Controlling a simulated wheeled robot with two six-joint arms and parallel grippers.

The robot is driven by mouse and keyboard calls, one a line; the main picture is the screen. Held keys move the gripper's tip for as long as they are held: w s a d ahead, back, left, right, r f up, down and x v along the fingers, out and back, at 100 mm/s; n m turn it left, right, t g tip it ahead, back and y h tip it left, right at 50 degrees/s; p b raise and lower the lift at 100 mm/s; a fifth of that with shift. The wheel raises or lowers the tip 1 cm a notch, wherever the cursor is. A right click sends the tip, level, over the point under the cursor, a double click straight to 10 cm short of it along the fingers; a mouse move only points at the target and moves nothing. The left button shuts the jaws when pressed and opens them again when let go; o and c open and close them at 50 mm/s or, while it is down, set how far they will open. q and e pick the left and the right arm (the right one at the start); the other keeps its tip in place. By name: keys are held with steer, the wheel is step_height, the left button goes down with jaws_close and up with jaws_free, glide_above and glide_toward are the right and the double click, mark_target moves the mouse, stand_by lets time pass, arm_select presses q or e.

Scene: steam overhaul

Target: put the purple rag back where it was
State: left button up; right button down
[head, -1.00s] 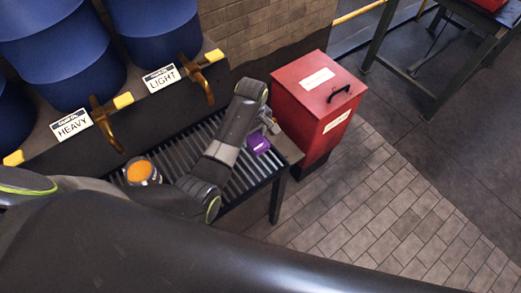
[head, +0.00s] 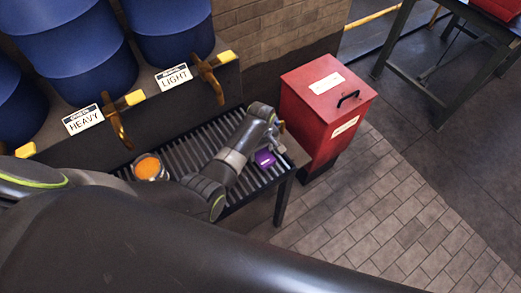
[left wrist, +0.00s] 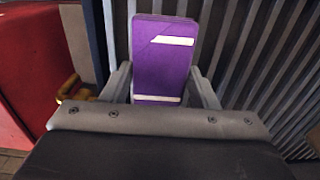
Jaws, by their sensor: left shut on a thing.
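The purple rag (head: 264,158) is a small folded block over the right end of the slatted bench (head: 171,158). My left gripper (head: 271,151) is shut on it. In the left wrist view the rag (left wrist: 163,60) stands between the two fingers, with white strips on its face, and slats show behind it. I cannot tell whether the rag touches the slats. My right gripper is not in view.
A red lidded bin (head: 325,108) stands just right of the bench. A can with an orange top (head: 150,168) is at the bench's left. Blue drums (head: 75,55) with brass taps and HEAVY (head: 83,119) and LIGHT (head: 174,77) signs stand behind.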

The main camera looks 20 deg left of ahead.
mark_target(261, 152)
arm_select(q)
steer(key=shift+f, duration=0.2)
steer(key=o, duration=1)
steer(key=shift+o, duration=0.2)
steer(key=shift+r, duration=0.15)
steer(key=shift+r, duration=0.2)
step_height(261, 152, up, 12)
steer(key=shift+f, duration=0.15)
